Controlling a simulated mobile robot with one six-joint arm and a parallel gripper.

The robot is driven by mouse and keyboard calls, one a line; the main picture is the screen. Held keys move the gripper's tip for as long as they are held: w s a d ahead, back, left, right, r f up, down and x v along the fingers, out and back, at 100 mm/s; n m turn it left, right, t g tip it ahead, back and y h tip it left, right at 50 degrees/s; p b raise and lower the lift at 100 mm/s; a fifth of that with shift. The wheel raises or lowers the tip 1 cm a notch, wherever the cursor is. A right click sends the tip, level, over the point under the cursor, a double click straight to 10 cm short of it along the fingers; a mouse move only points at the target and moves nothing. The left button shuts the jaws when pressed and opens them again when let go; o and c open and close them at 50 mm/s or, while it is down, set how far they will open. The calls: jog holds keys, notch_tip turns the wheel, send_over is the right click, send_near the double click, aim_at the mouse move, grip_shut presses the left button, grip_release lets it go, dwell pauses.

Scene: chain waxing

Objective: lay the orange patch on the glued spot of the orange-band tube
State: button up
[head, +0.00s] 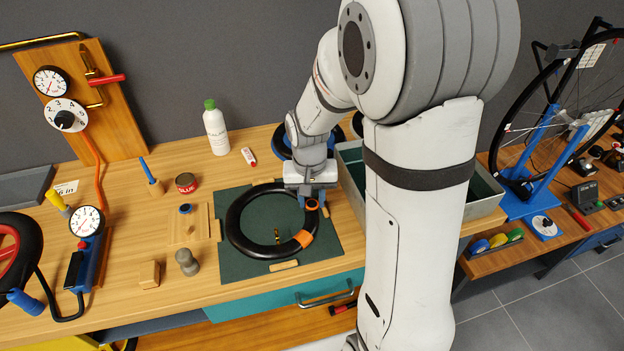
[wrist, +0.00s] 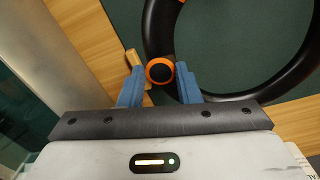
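The orange patch (head: 312,205), a dark disc with an orange rim, is at my gripper's fingertips. In the wrist view the patch (wrist: 160,72) sits between the two blue fingers, touching both sides. My gripper (wrist: 160,80) appears shut on it, above the right edge of the tube. The orange-band tube (head: 236,228) is a black ring lying on a dark green mat (head: 238,268). Its orange band (head: 304,238) is at the lower right, nearer the camera than my gripper. I cannot make out the glued spot.
A blue-rimmed patch (head: 185,208) lies on a wooden board left of the mat. A red glue tin (head: 186,182), a white bottle (head: 216,130) and a grey weight-like piece (head: 187,262) stand nearby. A grey basin (head: 484,206) is close on the right.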

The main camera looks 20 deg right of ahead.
aim_at(310, 206)
jog(key=r, duration=1)
jog(key=shift+w+a+r, duration=0.15)
jog(key=shift+a+r, duration=0.15)
jog(key=shift+a, duration=0.05)
jog(key=shift+s+d+r+n+t, duration=0.2)
jog(key=shift+s+r+n+t, duration=0.3)
jog(key=shift+s, duration=1.9)
jog(key=shift+s+d+r+n+t, duration=0.15)
jog(key=shift+s+r+n+t, duration=0.35)
jog(key=shift+s, duration=1.85)
jog(key=shift+s+d+r+n+t, duration=0.2)
jog(key=shift+s+r+n+t, duration=0.3)
jog(key=shift+s, duration=1.9)
